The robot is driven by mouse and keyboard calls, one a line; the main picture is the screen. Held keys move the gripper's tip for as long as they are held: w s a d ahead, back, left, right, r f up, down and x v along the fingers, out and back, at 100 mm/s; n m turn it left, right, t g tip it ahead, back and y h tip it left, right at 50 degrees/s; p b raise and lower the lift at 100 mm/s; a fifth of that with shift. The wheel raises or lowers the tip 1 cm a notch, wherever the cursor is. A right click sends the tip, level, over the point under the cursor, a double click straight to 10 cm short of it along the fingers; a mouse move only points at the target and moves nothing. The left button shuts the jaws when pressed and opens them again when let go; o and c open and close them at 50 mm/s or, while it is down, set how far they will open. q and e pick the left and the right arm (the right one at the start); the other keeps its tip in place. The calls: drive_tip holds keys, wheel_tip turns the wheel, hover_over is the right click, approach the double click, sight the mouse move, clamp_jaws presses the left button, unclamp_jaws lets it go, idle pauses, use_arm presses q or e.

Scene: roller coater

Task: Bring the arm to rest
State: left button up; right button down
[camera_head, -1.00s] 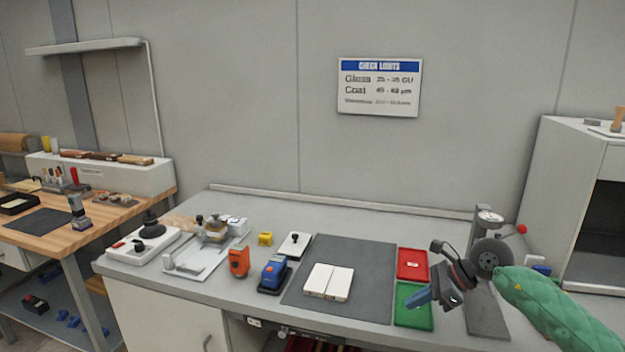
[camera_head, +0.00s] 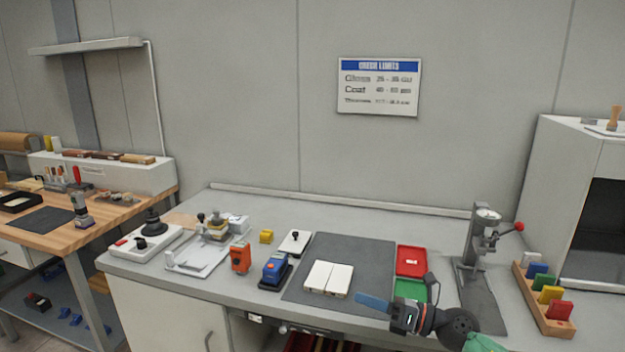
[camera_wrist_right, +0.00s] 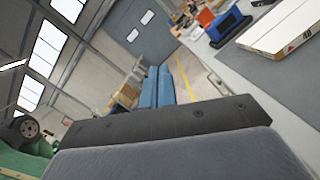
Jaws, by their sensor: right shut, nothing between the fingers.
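My right arm, in a green sleeve (camera_head: 484,344), comes in at the lower right of the head view. My right gripper (camera_head: 372,302) is at the bench's front edge, its blue fingers pointing left. The fingers are shut with nothing between them. In the right wrist view the blue fingers (camera_wrist_right: 157,88) lie side by side, pointing out over the floor beside the bench. My left arm and gripper are not in view.
Two white panels (camera_head: 328,279) lie on the grey mat (camera_head: 360,252), left of my gripper. A red tray (camera_head: 411,261) and a green tray (camera_head: 411,290) are close behind it. A press stand (camera_head: 479,245) and a rack of coloured blocks (camera_head: 533,309) stand right.

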drive_tip(key=s+d+f+m+t+h, duration=0.25)
drive_tip(key=f+m+h, duration=0.45)
drive_tip(key=m, duration=0.5)
drive_tip(key=s+d+f+m+t+h, duration=0.2)
drive_tip(key=s+d+f+m+h, duration=0.15)
drive_tip(key=f+m+h, duration=0.55)
drive_tip(key=s+d+f+m+t+h, duration=0.25)
drive_tip(key=f+m, duration=0.45)
drive_tip(key=m, duration=0.7)
drive_tip(key=s+a+f+m+g, duration=0.1)
drive_tip(key=s+f+g, duration=0.3)
drive_tip(key=s, duration=0.5)
drive_tip(key=s+a+f+m+g+y, duration=0.1)
drive_tip(key=s+a+f+m+g, duration=0.1)
drive_tip(key=s+f, duration=0.4)
drive_tip(key=s+a+f+m+g+y, duration=0.1)
drive_tip(key=s+f+m+g, duration=0.2)
drive_tip(key=s, duration=0.8)
wheel_tip(320, 180, down, 2)
drive_tip(key=g, duration=0.3)
drive_tip(key=shift+s+a+g, duration=0.3)
drive_tip(key=shift+a+g, duration=0.05)
drive_tip(key=shift+g, duration=0.05)
